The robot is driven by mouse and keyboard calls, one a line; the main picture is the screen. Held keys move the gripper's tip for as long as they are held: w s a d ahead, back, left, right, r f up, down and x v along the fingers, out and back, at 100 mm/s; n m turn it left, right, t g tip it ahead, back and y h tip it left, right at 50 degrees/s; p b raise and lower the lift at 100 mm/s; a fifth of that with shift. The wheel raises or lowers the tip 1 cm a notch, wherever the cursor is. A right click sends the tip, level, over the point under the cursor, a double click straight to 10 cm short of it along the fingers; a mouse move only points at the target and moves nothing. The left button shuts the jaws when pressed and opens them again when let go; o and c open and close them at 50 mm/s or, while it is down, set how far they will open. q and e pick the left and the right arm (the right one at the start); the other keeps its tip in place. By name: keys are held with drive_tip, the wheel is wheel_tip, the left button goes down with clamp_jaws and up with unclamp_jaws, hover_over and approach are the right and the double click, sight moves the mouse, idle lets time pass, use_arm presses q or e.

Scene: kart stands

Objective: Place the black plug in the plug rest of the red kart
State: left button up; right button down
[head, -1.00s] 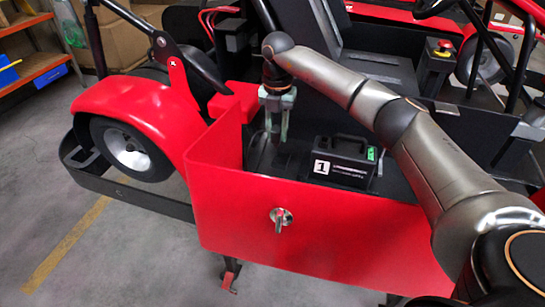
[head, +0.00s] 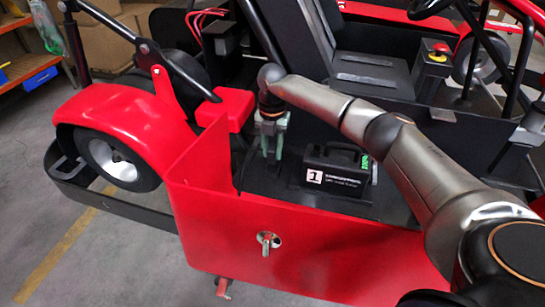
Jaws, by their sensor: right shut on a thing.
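The red kart's side panel (head: 300,250) fills the lower middle of the head view. My right gripper (head: 272,152) points down into the space behind this panel. It is between the red block (head: 226,108) and a black battery box (head: 338,170) marked 1. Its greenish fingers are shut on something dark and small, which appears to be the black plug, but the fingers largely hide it. A thin black cable (head: 239,165) shows just left of the fingers. I cannot make out the plug rest for certain. My left gripper is not in view.
The red panel's upper edge stands in front of the gripper. A black seat (head: 370,75) and a red emergency button (head: 441,48) are behind. A red fender and wheel (head: 122,160) stand at left. Grey floor (head: 110,265) is free at lower left.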

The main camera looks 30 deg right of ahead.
sight(273, 158)
drive_tip(key=shift+f, duration=1.55)
drive_tip(key=shift+f, duration=0.2)
drive_tip(key=c, duration=0.6)
unclamp_jaws()
wheel_tip(273, 158, up, 12)
drive_tip(key=shift+r+b, duration=0.25)
drive_tip(key=shift+b, duration=0.05)
